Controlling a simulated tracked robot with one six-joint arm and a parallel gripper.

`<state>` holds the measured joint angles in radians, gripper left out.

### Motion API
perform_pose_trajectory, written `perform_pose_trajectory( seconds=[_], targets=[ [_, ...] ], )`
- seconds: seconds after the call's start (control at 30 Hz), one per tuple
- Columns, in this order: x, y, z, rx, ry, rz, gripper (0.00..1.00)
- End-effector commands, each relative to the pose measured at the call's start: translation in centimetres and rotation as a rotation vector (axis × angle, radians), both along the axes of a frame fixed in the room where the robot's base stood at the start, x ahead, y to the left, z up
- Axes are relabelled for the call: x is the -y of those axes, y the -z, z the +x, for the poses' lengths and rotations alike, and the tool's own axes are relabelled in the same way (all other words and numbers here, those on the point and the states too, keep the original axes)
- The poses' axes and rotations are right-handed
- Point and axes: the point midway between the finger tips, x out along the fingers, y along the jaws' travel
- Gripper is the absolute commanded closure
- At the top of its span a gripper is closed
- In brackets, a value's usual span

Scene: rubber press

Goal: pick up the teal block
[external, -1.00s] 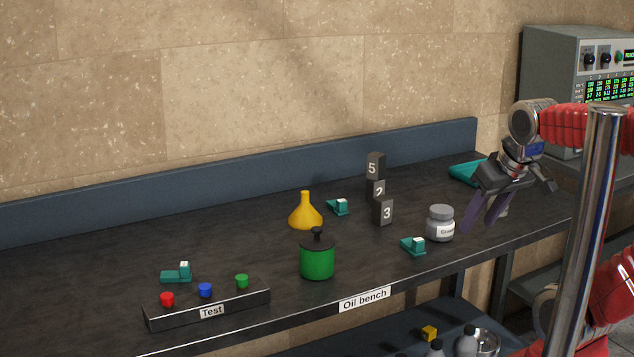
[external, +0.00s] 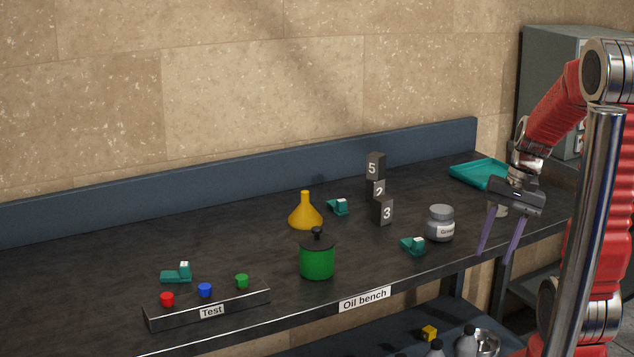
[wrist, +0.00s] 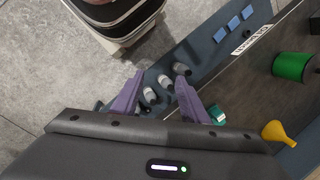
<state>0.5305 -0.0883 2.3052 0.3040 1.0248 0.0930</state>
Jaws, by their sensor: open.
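Several teal blocks with white-marked tops are on the dark bench in the external view: one (external: 413,246) by the grey jar at the front, one (external: 338,207) beside the yellow funnel, and one (external: 175,276) behind the Test strip. I cannot tell which one is meant. My gripper (external: 497,256) is open and empty, its purple fingers pointing down near the bench's front edge, right of the jar and apart from every block. In the wrist view, my gripper (wrist: 159,82) shows the spread fingers; a teal piece (wrist: 217,114) is partly visible beside the right finger.
A grey jar (external: 440,224), number blocks (external: 383,211), yellow funnel (external: 305,214), green pot (external: 317,259) and Test button strip (external: 236,304) stand on the bench. A teal tray (external: 478,174) lies at the back right. Bottles (wrist: 150,94) are on the lower shelf.

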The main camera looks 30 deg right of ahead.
Motion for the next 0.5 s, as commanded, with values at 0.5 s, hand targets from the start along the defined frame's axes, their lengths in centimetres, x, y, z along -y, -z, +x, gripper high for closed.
perform_pose_trajectory(
  seconds=[0.5],
  targets=[
    [3.6, 4.0, 3.9, -0.179, 0.53, 0.441, 0.59]
  ],
)
